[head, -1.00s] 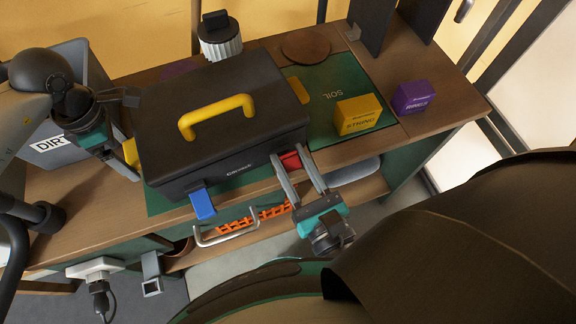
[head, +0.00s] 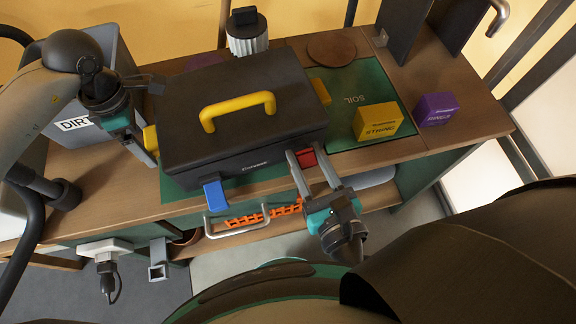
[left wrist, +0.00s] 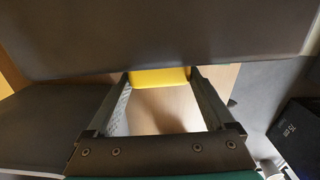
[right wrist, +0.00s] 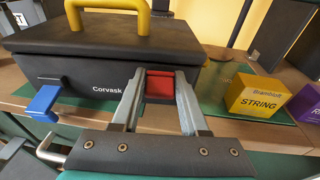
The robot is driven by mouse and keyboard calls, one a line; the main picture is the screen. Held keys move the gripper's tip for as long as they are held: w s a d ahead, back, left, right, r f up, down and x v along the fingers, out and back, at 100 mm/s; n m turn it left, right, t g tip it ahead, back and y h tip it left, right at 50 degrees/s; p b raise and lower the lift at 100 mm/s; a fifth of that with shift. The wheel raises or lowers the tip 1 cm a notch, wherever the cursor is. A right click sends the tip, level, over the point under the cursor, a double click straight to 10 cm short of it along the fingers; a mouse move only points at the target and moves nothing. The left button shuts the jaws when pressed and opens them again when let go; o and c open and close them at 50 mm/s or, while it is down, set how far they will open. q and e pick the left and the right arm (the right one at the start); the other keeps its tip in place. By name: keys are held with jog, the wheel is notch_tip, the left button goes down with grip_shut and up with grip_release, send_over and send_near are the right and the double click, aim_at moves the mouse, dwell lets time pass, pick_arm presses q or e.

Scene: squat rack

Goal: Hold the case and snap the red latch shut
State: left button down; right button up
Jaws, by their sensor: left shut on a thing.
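The black case (head: 240,125) stands on the bench with its lid down and yellow top handle (head: 237,110) raised. My left gripper (head: 150,152) is at the case's left end, shut on the yellow side handle, which also shows between its fingers in the left wrist view (left wrist: 160,77). The red latch (right wrist: 160,86) is at the right of the case front. My right gripper (right wrist: 160,80) is in front of it with its fingers apart, one on each side of the latch. I cannot tell whether they touch it. The blue latch (head: 215,195) sticks outward at the front left.
A yellow string box (head: 379,122) and a purple box (head: 437,109) stand right of the case. A grey dirt bin (head: 75,125) is at the left. A metal bar handle (head: 238,230) projects below the bench's front edge.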

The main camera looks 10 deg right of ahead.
jog(key=o, duration=0.4)
jog(key=s+r, duration=0.1)
jog(key=s, duration=0.6)
jog(key=shift+d, duration=0.3)
pick_arm(q)
grip_release()
pick_arm(e)
jog(key=shift+r, duration=0.1)
